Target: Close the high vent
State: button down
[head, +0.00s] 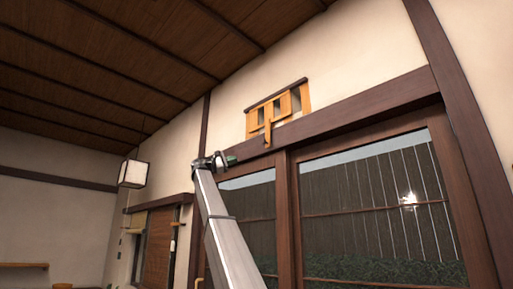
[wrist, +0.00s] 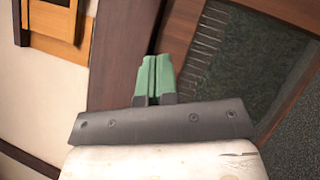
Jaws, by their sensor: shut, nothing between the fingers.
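The high vent (head: 292,104) is a pale orange wooden piece under a slanting dark bar, high on the cream wall above the window. A short tab (head: 267,138) hangs from its lower edge over the dark beam. I cannot clearly tell how far the vent stands open. My gripper (head: 232,160) is below and left of the vent, apart from it in the picture. In the wrist view its green fingers (wrist: 157,75) are together and empty, in front of dark wood. Part of the vent's orange wood (wrist: 52,44) shows at the upper left there, cut off by the frame.
A dark beam (head: 350,117) runs below the vent, over the sliding glass windows (head: 380,200). A dark post (head: 201,125) stands left of the vent. A paper lantern (head: 134,173) hangs farther left. The wall around the vent is bare.

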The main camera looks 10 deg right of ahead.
jog(key=s+d+r, duration=0.3)
jog(key=d+r, duration=0.4)
jog(key=d, duration=0.4)
jog(key=shift+d+r+m+g, duration=0.3)
jog(key=shift+d, duration=0.1)
